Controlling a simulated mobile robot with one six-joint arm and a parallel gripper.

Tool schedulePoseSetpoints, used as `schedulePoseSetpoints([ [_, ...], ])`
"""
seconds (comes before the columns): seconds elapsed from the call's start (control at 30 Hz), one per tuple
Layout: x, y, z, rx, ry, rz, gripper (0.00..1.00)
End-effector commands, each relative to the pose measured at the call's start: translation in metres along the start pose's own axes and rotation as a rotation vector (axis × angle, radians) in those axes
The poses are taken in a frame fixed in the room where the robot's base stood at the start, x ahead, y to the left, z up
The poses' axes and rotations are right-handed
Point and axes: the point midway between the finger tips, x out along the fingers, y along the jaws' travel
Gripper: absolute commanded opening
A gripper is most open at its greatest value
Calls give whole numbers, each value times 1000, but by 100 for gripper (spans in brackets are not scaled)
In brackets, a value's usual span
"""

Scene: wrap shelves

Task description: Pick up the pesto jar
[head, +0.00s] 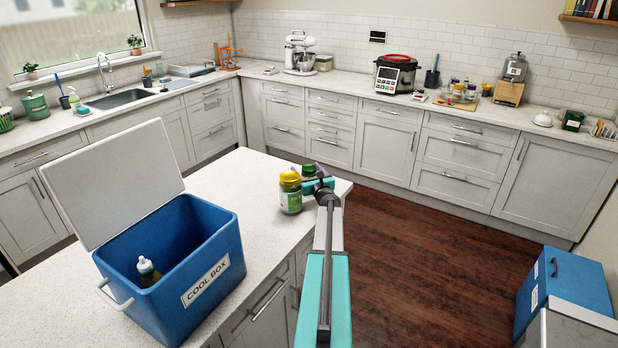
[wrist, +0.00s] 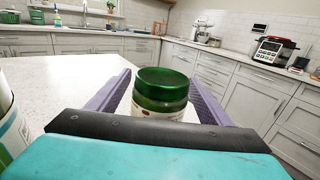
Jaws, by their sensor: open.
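A jar with a dark green lid (wrist: 162,88) and a pale label stands between the two purple fingers of my gripper (wrist: 160,80) in the wrist view. The fingers are open, one on each side of it. I cannot tell whether they touch it. Its label is mostly hidden by my gripper and unreadable. In the head view my gripper (head: 314,174) is low over the island's far right corner, mostly hiding that jar. A yellow-lidded jar with green contents (head: 290,192) stands just left of my gripper. I cannot read which jar is pesto.
On the white island (head: 230,180), an open blue cool box (head: 190,284) holds a bottle (head: 148,271). The yellow-lidded jar is close to my gripper's left. The island's right edge is near. Open wooden floor lies to the right, with a blue box (head: 565,285) on it.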

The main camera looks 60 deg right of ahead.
Motion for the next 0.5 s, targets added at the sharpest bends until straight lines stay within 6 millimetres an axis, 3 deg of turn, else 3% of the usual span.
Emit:
schedulePoseSetpoints([
  [0.5, 8, 0, 0, -1, 0, 0, 72],
])
